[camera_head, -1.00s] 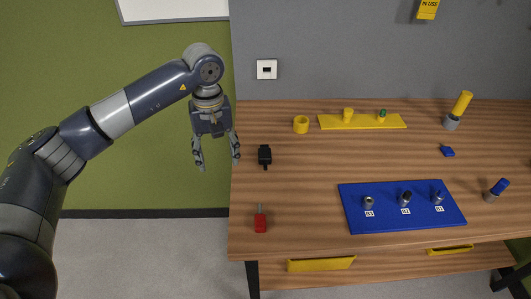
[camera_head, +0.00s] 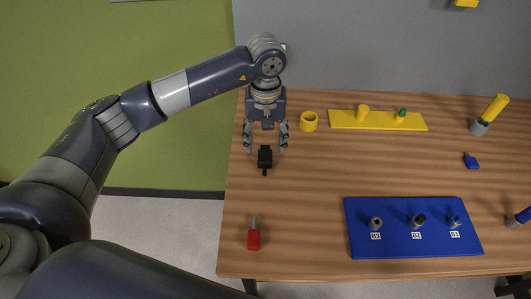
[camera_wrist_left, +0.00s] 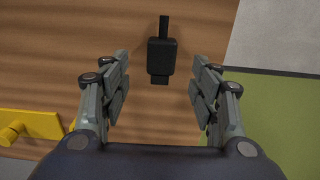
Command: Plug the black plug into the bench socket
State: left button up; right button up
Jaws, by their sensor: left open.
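The black plug (camera_head: 265,158) lies on the wooden bench near its left end. It also shows in the left wrist view (camera_wrist_left: 161,56), between and just beyond the fingertips. My left gripper (camera_head: 265,146) is open and empty, its two fingers on either side of the plug's near line and apart from it. How high the fingers are above the bench is hard to tell. The wall socket is almost wholly hidden behind my left wrist in the head view. My right gripper is not in view.
A red-handled tool (camera_head: 253,237) lies at the bench's front left. A yellow ring (camera_head: 308,121) and yellow board (camera_head: 345,121) are at the back. A blue board (camera_head: 362,240) with several posts is at front right. Bare wood lies between them.

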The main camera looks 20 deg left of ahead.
aim_at(265, 155)
pick_arm(q)
jog(key=shift+s+f, duration=0.1)
jog(key=shift+f, duration=0.5)
notch_tip(265, 155, down, 5)
jog(key=p, duration=0.3)
jog(key=shift+a, duration=0.15)
jog(key=shift+w, duration=0.2)
jog(key=shift+c, duration=0.8)
jog(key=c, duration=1)
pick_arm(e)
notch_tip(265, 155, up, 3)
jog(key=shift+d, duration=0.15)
